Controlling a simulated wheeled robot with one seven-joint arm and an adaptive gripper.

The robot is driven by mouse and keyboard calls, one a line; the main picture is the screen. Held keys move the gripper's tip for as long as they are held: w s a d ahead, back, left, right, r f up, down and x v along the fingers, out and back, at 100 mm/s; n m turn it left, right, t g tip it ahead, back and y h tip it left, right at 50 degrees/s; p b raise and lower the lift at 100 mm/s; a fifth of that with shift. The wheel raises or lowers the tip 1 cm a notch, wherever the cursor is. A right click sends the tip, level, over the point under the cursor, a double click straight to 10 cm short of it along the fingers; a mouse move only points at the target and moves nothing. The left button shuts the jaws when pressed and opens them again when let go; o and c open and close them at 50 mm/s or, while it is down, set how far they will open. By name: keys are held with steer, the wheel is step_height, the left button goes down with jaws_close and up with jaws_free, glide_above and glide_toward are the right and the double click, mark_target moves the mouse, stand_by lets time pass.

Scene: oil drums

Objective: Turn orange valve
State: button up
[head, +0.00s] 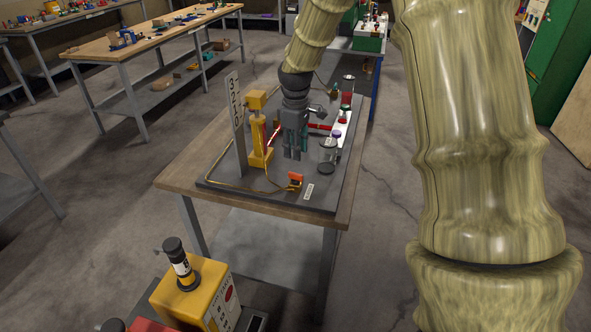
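A small orange part (295,177) sits near the front edge of a dark board on the table. It is the only clearly orange piece I can see. It is too small to tell whether it is the valve or how it is turned. My gripper (295,157) points down over the board, behind the orange part in the picture and apart from it in the image. Its dark grey fingers are small here, and I cannot tell whether they are open or shut. I see nothing clearly held between them.
The dark board (235,187) lies on a wooden table (178,178). A yellow stand (258,140) and an upright labelled plate (237,125) are left of my gripper. A dark cylinder (327,155) and red pieces are to its right. A yellow box (190,298) is in front.

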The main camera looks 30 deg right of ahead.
mark_target(296, 174)
step_height(296, 174, down, 9)
steer(key=shift+p, duration=0.9)
jaws_close()
